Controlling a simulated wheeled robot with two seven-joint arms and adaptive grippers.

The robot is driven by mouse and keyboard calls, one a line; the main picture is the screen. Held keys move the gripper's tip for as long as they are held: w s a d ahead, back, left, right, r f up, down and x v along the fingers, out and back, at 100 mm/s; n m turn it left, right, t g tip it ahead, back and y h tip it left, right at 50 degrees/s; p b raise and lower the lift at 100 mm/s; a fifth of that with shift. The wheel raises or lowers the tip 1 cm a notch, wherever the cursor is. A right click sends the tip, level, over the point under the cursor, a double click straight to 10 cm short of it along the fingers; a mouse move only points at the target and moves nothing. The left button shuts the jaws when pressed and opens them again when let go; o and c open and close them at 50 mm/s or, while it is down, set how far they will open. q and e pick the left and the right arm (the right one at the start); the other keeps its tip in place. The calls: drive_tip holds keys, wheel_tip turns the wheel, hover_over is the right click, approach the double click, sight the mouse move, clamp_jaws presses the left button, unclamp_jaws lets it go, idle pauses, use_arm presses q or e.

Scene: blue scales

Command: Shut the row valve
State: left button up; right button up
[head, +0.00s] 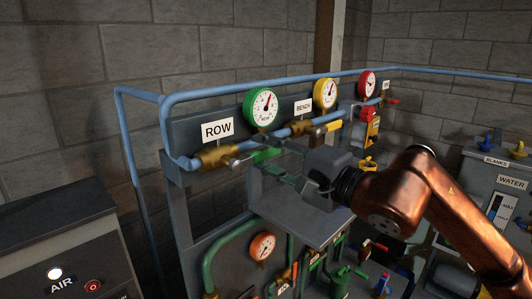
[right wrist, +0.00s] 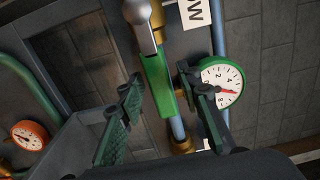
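The row valve has a brass body (head: 215,157) on the blue pipe, under the sign ROW (head: 217,130). Its green lever (head: 265,155) points right, roughly along the pipe. In the right wrist view the green lever (right wrist: 157,85) runs down from the silver stem (right wrist: 140,25), with the pipe behind it. My right gripper (head: 281,162) is open at the lever. In the right wrist view, the fingers of this gripper (right wrist: 160,98) stand on either side of the lever, with a gap on the left; contact on the right is unclear. My left gripper is out of view.
A green-rimmed gauge (head: 262,106) is above the pipe and close to one finger in the wrist view. A grey shelf (head: 300,223) is below my gripper. An AIR box (head: 60,255) is at lower left.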

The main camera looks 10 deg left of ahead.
clamp_jaws()
idle(0.6)
